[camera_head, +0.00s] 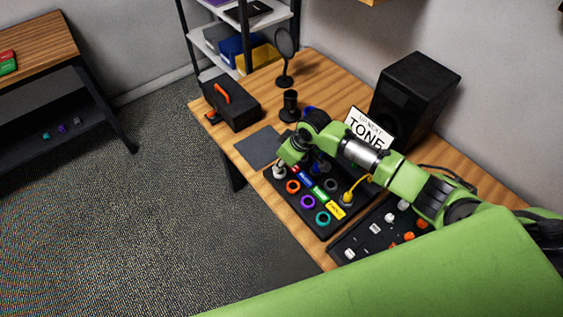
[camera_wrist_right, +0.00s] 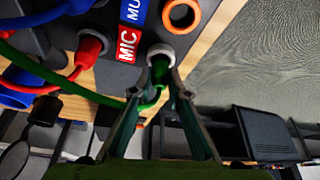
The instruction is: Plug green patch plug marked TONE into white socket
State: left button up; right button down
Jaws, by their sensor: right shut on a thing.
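My right gripper (camera_wrist_right: 160,86) is shut on the green patch plug (camera_wrist_right: 160,68), its two fingers on either side. The plug's front end is at the opening of the white socket (camera_wrist_right: 161,52), beside the red MIC label; how deep it sits I cannot tell. A green cable (camera_wrist_right: 60,74) runs left from the plug. In the head view the white socket (camera_head: 279,172) is at the board's left corner, just below my right wrist, and the plug is hidden there. A sign reading TONE (camera_head: 368,130) stands behind the arm. My left gripper is not in view.
A red plug (camera_wrist_right: 90,48) sits in a socket left of the white one. Orange (camera_head: 293,187), purple (camera_head: 308,202) and teal (camera_head: 322,218) rings line the patch board's front. A black speaker (camera_head: 412,90) and toolbox (camera_head: 231,103) stand on the desk. A grey mat (camera_head: 258,147) lies left.

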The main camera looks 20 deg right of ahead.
jog(key=shift+f, duration=0.15)
jog(key=c, duration=1.8)
grip_release()
jog(key=shift+c, duration=0.2)
jog(key=o, duration=0.5)
jog(key=shift+c, duration=0.2)
notch_tip(320, 180, up, 7)
jog(key=p, duration=0.7)
